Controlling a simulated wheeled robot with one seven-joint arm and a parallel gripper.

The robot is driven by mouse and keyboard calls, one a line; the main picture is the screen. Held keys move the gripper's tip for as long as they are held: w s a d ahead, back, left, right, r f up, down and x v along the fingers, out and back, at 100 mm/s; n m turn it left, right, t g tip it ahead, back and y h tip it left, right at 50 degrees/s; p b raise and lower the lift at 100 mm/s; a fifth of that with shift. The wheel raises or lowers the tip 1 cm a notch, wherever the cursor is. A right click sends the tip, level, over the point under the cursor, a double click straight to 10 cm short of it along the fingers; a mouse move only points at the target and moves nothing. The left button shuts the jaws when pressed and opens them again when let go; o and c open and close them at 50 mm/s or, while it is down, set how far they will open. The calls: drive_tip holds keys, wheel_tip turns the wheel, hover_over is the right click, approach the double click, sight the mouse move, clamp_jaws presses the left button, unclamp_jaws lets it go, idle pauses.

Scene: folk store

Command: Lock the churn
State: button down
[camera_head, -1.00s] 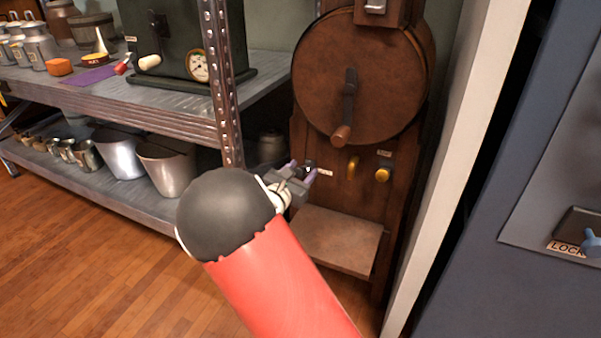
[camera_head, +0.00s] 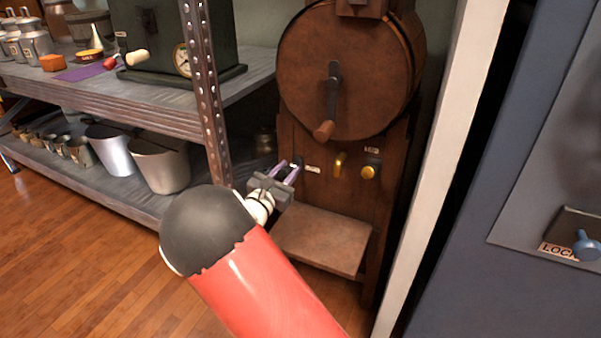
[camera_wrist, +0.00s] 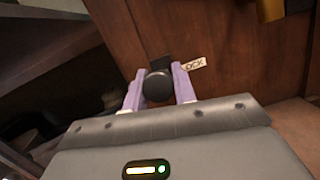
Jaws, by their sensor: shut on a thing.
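The churn is a wooden cabinet with a large round drum (camera_head: 345,75) and a crank handle (camera_head: 325,130). Below the drum, its front panel carries a small dark knob (camera_wrist: 157,88) beside a white label (camera_wrist: 194,65) that reads "OCK", its first letter hidden. My gripper (camera_wrist: 158,90) is shut on this dark knob, with one purple finger on each side. In the head view my gripper (camera_head: 287,172) reaches the left part of the panel, where its fingers mostly cover the knob. A yellow handle (camera_head: 340,163) and a round yellow knob (camera_head: 369,172) sit to the right.
A wooden ledge (camera_head: 322,242) juts out below my gripper. A metal shelf with a punched post (camera_head: 204,90) stands close on the left. A white upright edge (camera_head: 440,170) and a blue-grey cabinet (camera_head: 490,150) with another lock label (camera_head: 558,250) are on the right.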

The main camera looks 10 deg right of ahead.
drive_tip(key=shift+f+h+b, duration=0.4)
drive_tip(key=shift+f+b, duration=0.05)
drive_tip(key=shift+f, duration=0.05)
drive_tip(key=shift+s+f+t+h+b, duration=0.1)
drive_tip(key=shift+f+t+h+b, duration=0.35)
drive_tip(key=shift+t+b, duration=0.4)
drive_tip(key=shift+a+t+h+b, duration=0.1)
drive_tip(key=shift+t+h+b, duration=0.3)
drive_tip(key=shift+t+h, duration=0.05)
drive_tip(key=c, duration=1.1)
unclamp_jaws()
drive_tip(key=shift+s, duration=0.1)
drive_tip(key=v, duration=0.7)
drive_tip(key=shift+s+a+f+p, duration=0.15)
drive_tip(key=shift+s+a+p, duration=0.1)
drive_tip(key=shift+p, duration=0.15)
